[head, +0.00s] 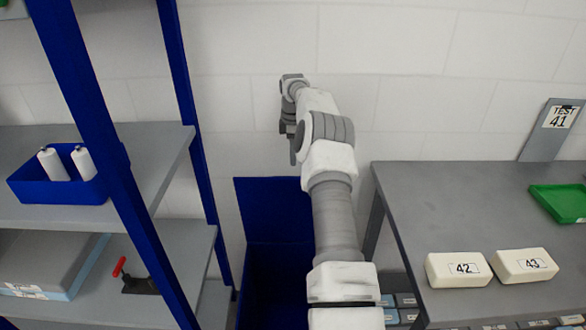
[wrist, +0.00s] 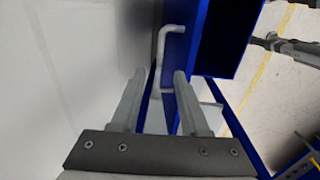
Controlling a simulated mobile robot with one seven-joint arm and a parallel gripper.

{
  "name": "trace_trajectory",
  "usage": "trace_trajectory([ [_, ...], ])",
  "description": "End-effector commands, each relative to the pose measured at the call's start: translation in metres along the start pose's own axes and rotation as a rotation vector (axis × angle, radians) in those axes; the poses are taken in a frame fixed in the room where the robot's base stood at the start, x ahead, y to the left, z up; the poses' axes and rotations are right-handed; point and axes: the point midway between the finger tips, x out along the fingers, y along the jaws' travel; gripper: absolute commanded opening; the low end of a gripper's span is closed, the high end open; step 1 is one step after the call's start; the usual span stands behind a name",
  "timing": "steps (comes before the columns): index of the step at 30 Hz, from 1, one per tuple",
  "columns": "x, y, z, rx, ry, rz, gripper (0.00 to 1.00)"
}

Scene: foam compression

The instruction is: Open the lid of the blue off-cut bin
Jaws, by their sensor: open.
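The blue off-cut bin (head: 262,300) stands on the floor between the shelf and the table in the head view, partly hidden by my arm. Its blue lid (head: 272,208) stands raised and roughly upright at the back, near the wall; the bin's dark inside shows below it. My gripper (head: 293,152) is above the lid's top edge in the head view. In the wrist view my gripper (wrist: 159,82) is open, with a pale bent handle (wrist: 172,55) just beyond and between the fingertips. I cannot tell whether the fingers touch it. A blue panel (wrist: 224,38) is right of the handle.
A blue-framed shelf (head: 160,155) with a blue tray (head: 60,190) stands close on the left. On the right, a grey table (head: 430,205) carries white blocks (head: 457,270) and a green tray (head: 562,202). A white wall (head: 240,80) is close behind.

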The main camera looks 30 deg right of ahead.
Motion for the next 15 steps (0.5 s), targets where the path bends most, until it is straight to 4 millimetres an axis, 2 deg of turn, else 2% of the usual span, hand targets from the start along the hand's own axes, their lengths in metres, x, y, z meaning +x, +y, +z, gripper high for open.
trace_trajectory([
  [1, -0.016, 0.001, 0.0, 0.001, 0.0, 0.004, 0.45],
  [6, -0.051, 0.001, -0.001, 0.0, 0.001, 0.003, 0.45],
  [10, -0.069, 0.0, -0.001, -0.001, 0.0, 0.0, 0.45],
  [15, -0.079, 0.0, -0.001, -0.001, 0.0, -0.001, 0.45],
])
